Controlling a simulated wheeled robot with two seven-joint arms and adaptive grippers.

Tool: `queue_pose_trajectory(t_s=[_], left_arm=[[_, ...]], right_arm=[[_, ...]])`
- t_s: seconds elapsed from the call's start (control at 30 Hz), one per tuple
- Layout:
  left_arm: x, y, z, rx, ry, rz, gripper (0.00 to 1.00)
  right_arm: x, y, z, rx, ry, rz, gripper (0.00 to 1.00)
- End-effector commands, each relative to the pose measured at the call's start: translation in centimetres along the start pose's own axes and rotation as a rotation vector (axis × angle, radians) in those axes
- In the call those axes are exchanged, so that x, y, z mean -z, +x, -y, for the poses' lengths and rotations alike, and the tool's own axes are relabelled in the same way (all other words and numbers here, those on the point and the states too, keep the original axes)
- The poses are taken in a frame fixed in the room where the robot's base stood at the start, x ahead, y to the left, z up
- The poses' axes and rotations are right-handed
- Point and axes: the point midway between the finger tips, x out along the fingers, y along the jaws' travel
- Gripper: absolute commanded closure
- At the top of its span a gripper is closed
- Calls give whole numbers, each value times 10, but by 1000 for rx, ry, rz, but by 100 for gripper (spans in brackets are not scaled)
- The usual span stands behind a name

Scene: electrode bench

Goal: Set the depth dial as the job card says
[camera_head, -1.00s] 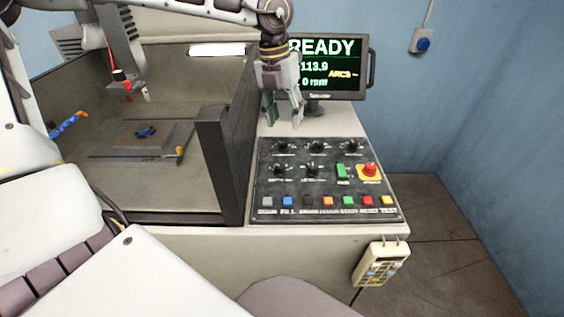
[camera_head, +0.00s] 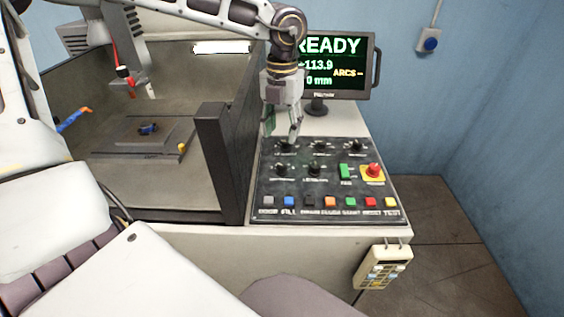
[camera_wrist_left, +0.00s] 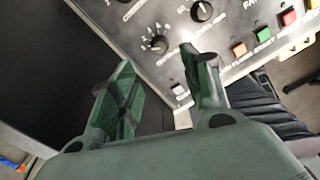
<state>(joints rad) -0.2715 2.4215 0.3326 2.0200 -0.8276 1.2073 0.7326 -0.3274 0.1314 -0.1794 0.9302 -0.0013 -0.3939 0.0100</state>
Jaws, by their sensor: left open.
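The control panel (camera_head: 330,190) carries several black dials: three in its upper row and two below. The lower-left dial (camera_head: 281,169) and the dial to its right (camera_head: 314,169) have blurred labels, so I cannot tell which is the depth dial. My left gripper (camera_head: 281,133) is open, pointing down over the upper-left dial (camera_head: 286,146). In the left wrist view, my open left gripper (camera_wrist_left: 156,60) has the lower-left dial (camera_wrist_left: 158,44) ahead between its fingertips, apart from them. Its pointer and scale marks show but cannot be read. No job card is seen.
A dark tank wall (camera_head: 218,165) rises just left of the panel. A monitor (camera_head: 333,67) reading READY stands behind. A red stop button (camera_head: 373,170), a green switch (camera_head: 344,171) and a row of coloured buttons share the panel. A handheld pendant (camera_head: 384,267) hangs in front.

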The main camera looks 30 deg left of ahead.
Motion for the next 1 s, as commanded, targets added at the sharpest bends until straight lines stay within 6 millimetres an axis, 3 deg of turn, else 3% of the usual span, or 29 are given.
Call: queue_pose_trajectory(t_s=[0.7, 1.0], left_arm=[[1, 93, 0, 0, 1, -3, 53], [0, 115, 0, 1, 2, 0, 53]], right_arm=[[3, 1, 1, 1, 1, 1, 60], [6, 0, 2, 2, 2, -3, 60]])
